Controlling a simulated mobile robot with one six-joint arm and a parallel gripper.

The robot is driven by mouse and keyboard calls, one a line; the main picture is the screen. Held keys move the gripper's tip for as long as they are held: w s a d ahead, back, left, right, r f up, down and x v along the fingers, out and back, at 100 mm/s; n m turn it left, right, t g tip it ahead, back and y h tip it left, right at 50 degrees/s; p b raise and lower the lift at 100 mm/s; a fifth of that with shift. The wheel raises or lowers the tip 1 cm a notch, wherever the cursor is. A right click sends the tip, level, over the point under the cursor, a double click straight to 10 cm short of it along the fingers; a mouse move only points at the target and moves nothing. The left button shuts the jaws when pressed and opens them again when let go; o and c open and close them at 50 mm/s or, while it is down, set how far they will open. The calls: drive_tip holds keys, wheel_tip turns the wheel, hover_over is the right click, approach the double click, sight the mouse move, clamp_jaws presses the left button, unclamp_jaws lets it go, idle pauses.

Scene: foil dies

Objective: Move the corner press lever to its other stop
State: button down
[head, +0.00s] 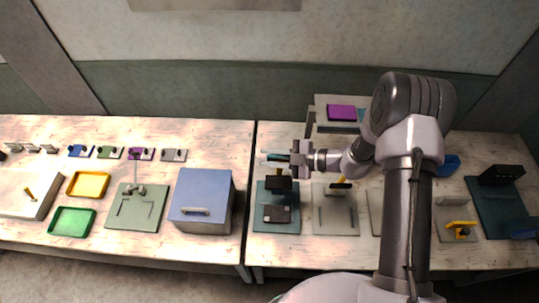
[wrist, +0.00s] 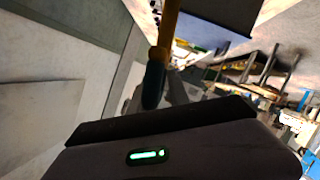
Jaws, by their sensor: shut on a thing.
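A lever with an orange-yellow rod and a dark blue grip (wrist: 154,85) shows in the wrist view, its grip end at the dark jaws of my gripper (wrist: 158,115). In the head view my gripper (head: 295,158) is shut above the back of a press with a black head (head: 279,183) on a teal base plate (head: 262,222). A dark teal piece (head: 276,157) sticks out left of the jaws; I take it to be the lever's end. The lever's foot and pivot are hidden in the head view, so its exact tilt cannot be told.
A blue box (head: 203,192) stands left of the press, across the table gap. A grey plate (head: 335,221) with a yellow-handled device stands close on the right. A raised shelf with a purple block (head: 341,112) is behind. My arm hides part of the right table.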

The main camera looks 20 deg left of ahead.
drive_tip(key=shift+w+r, duration=0.1)
drive_tip(key=shift+w, duration=0.25)
drive_tip(key=shift+w, duration=0.1)
drive_tip(key=c, duration=1.5)
unclamp_jaws()
drive_tip(key=shift+c, duration=0.2)
drive_tip(key=shift+o, duration=0.4)
drive_tip(key=shift+w, duration=0.15)
drive_tip(key=b+v, duration=0.1)
drive_tip(key=v, duration=1.6)
drive_tip(key=shift+d, duration=0.1)
